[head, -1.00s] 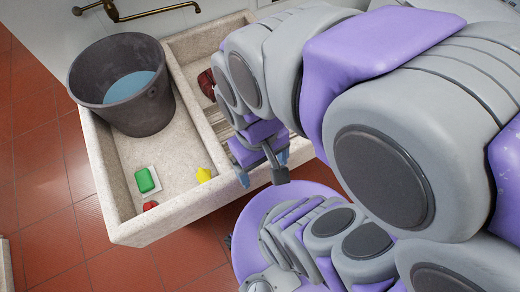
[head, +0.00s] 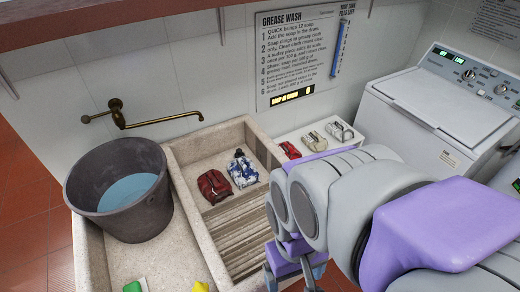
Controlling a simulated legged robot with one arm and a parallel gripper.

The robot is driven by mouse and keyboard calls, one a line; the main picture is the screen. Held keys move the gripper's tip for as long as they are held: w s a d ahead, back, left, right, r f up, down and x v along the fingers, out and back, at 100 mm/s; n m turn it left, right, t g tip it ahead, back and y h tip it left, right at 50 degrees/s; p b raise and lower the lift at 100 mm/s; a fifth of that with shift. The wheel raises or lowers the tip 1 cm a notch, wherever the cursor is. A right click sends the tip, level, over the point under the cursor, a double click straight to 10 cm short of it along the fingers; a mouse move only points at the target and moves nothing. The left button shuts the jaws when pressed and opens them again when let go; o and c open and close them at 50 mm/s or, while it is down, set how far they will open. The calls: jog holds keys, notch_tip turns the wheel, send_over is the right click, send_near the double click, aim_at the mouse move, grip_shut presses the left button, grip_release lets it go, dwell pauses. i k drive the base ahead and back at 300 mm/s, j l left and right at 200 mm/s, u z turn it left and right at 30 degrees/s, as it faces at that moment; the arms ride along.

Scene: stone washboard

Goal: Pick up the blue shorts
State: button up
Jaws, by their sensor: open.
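A crumpled blue and white cloth (head: 243,169), which looks like the blue shorts, lies in the stone washboard basin (head: 180,152) just above its ridged slats. A crumpled dark red cloth (head: 214,186) lies close to its left. My gripper (head: 296,279) is at the bottom of the head view, to the right of and nearer than the slats. It is open, with nothing seen between its fingers. The fingertips are partly cut off by the frame edge. My arm covers the right side of the basin.
A dark bucket of water (head: 120,190) stands in the left basin, below a brass tap (head: 155,118). Green soap (head: 133,286) and a yellow item (head: 200,287) show at the bottom edge. A white ledge (head: 312,130) holds several small folded items. A white washing machine (head: 430,110) stands at right.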

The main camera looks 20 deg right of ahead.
aim_at(243, 171)
jog(key=z, duration=0.15)
jog(key=k+l+u, duration=0.1)
jog(key=l, duration=0.15)
jog(key=l+u, duration=0.35)
jog(key=l, duration=0.2)
jog(key=l+u, duration=0.35)
jog(key=l, duration=0.2)
jog(key=k+l+u, duration=0.1)
jog(key=l+u, duration=0.2)
jog(key=l, duration=0.25)
jog(key=k+l+u, duration=0.15)
jog(key=l+u, duration=0.2)
jog(key=l, duration=0.15)
jog(key=i+l+u, duration=0.4)
jog(key=l, duration=0.25)
jog(key=i+l+u, duration=0.2)
jog(key=l, duration=0.15)
jog(key=l+u, duration=0.2)
jog(key=l, duration=0.2)
jog(key=i, duration=0.05)
